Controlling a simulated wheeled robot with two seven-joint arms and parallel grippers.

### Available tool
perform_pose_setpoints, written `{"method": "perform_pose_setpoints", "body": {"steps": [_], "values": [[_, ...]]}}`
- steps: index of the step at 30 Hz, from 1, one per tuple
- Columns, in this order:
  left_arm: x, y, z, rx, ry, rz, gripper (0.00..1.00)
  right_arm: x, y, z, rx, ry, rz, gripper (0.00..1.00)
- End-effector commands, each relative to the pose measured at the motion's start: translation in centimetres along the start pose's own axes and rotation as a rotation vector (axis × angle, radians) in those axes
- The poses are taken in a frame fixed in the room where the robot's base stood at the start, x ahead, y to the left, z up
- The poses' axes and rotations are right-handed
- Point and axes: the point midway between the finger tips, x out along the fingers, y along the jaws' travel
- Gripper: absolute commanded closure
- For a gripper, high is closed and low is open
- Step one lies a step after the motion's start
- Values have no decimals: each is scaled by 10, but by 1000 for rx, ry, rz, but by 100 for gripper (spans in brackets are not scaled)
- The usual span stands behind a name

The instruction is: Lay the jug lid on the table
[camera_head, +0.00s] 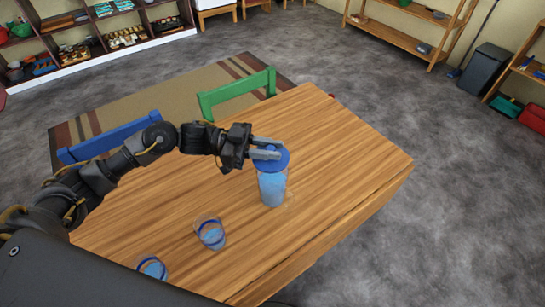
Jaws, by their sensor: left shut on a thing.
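A clear jug (271,188) with light blue contents stands upright on the wooden table (345,155). A round blue lid (274,164) is at the jug's top. My left gripper (273,153) reaches in from the left and is shut on the lid; its fingers cover part of it. I cannot tell whether the lid still touches the jug's rim. My right gripper is not in view.
Two glasses with blue bands, one (211,233) left of the jug and one (152,267) nearer the front edge, stand on the table. A green chair (237,91) and a blue chair (112,137) stand at the far side. The table's right part is clear.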

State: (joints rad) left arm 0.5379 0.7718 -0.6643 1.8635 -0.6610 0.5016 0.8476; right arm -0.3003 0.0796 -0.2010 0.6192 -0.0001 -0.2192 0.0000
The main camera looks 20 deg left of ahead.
Motion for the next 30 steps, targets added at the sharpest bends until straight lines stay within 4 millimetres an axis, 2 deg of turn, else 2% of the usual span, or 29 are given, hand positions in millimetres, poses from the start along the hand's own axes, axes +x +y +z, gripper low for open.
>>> {"method": "perform_pose_setpoints", "body": {"steps": [3, 6, 10, 23, 24, 28, 30], "values": [[9, 3, 11, -6, 0, 2, 100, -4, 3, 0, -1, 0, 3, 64], [8, 2, 25, -5, -1, 0, 100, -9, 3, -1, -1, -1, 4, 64], [8, 2, 33, -3, 0, 0, 100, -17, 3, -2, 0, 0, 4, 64], [7, 2, 41, -1, 0, 1, 100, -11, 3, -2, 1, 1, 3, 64], [7, 2, 40, -1, 0, 1, 73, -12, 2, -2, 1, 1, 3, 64], [7, 2, 40, -1, 0, 1, 56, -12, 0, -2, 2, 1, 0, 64], [7, 2, 40, -1, 0, 1, 56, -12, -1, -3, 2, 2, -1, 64]]}}
